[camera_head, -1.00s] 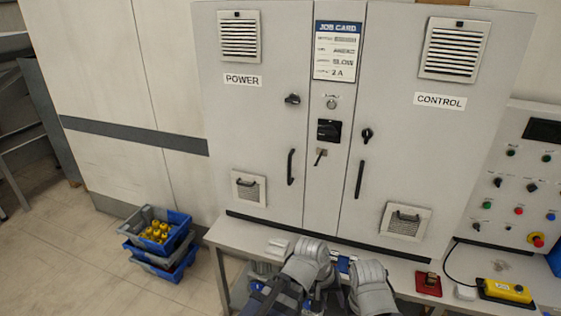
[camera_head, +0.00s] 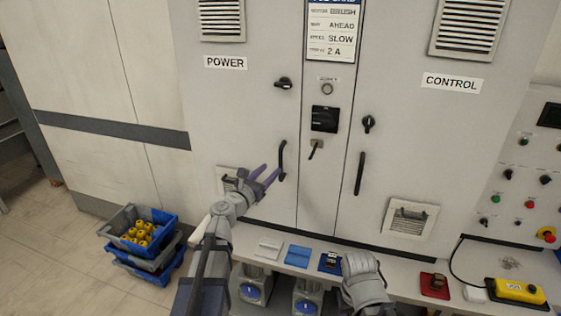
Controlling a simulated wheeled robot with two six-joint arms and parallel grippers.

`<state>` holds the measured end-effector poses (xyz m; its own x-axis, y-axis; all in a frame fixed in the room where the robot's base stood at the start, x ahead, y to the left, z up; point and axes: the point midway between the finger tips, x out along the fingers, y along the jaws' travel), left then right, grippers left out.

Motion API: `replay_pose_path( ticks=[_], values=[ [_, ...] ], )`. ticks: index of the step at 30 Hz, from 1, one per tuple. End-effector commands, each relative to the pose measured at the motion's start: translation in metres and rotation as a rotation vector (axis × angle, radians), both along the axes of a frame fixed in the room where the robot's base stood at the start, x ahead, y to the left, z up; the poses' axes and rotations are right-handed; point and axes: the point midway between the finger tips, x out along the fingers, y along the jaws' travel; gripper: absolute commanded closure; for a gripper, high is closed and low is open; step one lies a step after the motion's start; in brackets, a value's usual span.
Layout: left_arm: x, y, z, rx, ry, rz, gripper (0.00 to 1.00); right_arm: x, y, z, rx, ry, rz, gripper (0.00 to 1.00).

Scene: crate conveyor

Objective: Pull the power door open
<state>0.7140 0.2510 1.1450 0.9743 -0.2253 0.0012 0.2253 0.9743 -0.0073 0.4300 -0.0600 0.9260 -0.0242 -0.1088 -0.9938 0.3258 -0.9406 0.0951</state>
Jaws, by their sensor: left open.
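The power door (camera_head: 222,105) is the left cabinet door, marked with a POWER label (camera_head: 226,62), and it looks closed. Its black vertical handle (camera_head: 282,160) is near its right edge, and a black rotary latch (camera_head: 283,84) sits above. My left gripper (camera_head: 266,176) is open, with its two purple-grey fingers pointing right at the lower part of the handle. I cannot tell whether the fingers touch it. The left arm hides part of the lower vent. My right arm shows at the bottom centre; its gripper is not visible.
The control door (camera_head: 425,130) is to the right and looks closed. A bench ledge (camera_head: 395,272) below carries a blue card, a red block (camera_head: 433,286) and a yellow pendant (camera_head: 516,292). Stacked blue and grey crates (camera_head: 168,262) with yellow parts stand on the floor at left.

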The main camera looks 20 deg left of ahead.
Motion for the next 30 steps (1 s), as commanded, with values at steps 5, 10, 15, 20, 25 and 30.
replay_pose_path(
  ticks=[5, 10, 15, 20, 25, 30],
  values=[
    [0.012, -0.003, 0.0, 0.003, 0.0, -0.003, 0.5, 0.0, 0.0, 0.0, 0.0, 0.0, 0.0, 0.5],
    [0.035, -0.008, 0.0, 0.004, 0.0, -0.004, 0.5, 0.0, 0.0, 0.0, 0.0, 0.0, 0.0, 0.5],
    [0.062, -0.014, 0.0, 0.005, 0.0, -0.003, 0.5, 0.0, 0.0, 0.0, 0.0, 0.0, 0.0, 0.5],
    [0.075, -0.019, 0.0, 0.005, 0.0, -0.004, 0.5, 0.0, 0.0, 0.0, 0.0, 0.0, 0.0, 0.5],
    [0.075, -0.019, 0.0, 0.005, 0.0, -0.003, 0.5, 0.0, 0.0, 0.0, 0.0, 0.0, 0.0, 0.5],
    [0.075, -0.019, 0.0, 0.005, 0.0, -0.003, 0.59, 0.0, 0.0, 0.0, 0.0, 0.0, 0.0, 0.5]
  ],
)
